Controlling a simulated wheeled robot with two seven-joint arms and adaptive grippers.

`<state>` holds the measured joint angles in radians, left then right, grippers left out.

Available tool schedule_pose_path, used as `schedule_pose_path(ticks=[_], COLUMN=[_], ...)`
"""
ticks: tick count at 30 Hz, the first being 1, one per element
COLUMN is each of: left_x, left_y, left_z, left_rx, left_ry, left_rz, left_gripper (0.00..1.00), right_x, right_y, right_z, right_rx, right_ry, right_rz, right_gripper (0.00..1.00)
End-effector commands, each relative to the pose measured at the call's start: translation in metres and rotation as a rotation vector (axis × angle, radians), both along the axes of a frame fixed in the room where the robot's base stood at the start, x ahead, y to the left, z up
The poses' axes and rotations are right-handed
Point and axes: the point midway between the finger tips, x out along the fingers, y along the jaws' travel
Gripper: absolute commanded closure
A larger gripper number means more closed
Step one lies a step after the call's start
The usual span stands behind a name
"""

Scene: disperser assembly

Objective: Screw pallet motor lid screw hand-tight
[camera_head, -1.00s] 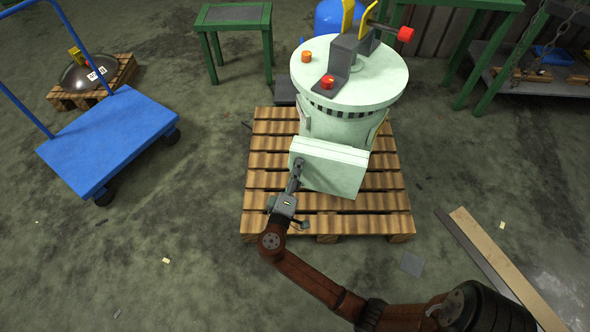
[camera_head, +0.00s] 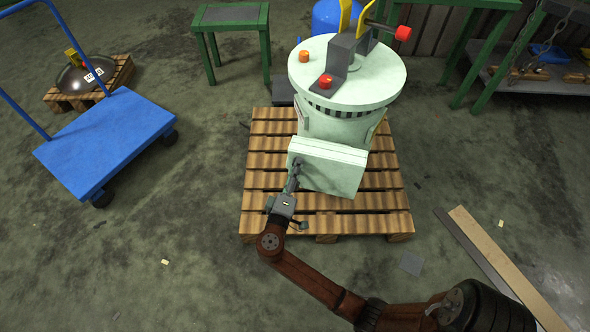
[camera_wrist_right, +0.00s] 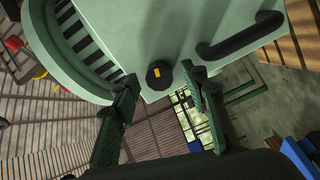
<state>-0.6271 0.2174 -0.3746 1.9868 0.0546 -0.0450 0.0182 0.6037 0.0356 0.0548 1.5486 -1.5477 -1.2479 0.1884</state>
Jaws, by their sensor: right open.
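The pale green motor housing (camera_head: 340,118) stands upright on the wooden pallet (camera_head: 258,178). A pale green box-shaped lid part (camera_head: 335,170) sits at its front. In the right wrist view a dark round screw knob (camera_wrist_right: 159,75) with a yellow mark sits at the edge of the pale green surface (camera_wrist_right: 165,30). My right gripper (camera_head: 297,165) is at the left side of the box. In the wrist view its two fingers (camera_wrist_right: 160,90) are apart, one on either side of the knob, with no clear contact. My left gripper is not in view.
A black handle (camera_wrist_right: 240,35) is on the pale green surface beside the knob. A blue cart (camera_head: 105,140) stands at the left. A wooden plank (camera_head: 505,265) lies on the floor at the right. Green tables (camera_head: 232,17) stand at the back.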

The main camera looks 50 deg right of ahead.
Motion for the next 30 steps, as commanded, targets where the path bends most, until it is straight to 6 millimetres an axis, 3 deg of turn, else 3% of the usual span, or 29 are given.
schedule_pose_path(ticks=[8,21,30], left_x=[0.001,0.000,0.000], left_y=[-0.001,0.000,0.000], left_z=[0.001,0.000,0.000], left_rx=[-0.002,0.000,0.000], left_ry=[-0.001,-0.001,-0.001], left_rz=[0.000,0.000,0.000], left_gripper=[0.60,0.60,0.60], right_x=[-0.008,-0.043,-0.051], right_y=[0.017,0.093,0.109], right_z=[-0.001,-0.001,0.000], right_rx=[0.002,0.003,0.000], right_ry=[0.001,0.001,0.000], right_rz=[0.001,0.001,0.000], right_gripper=[0.59,0.59,0.59])
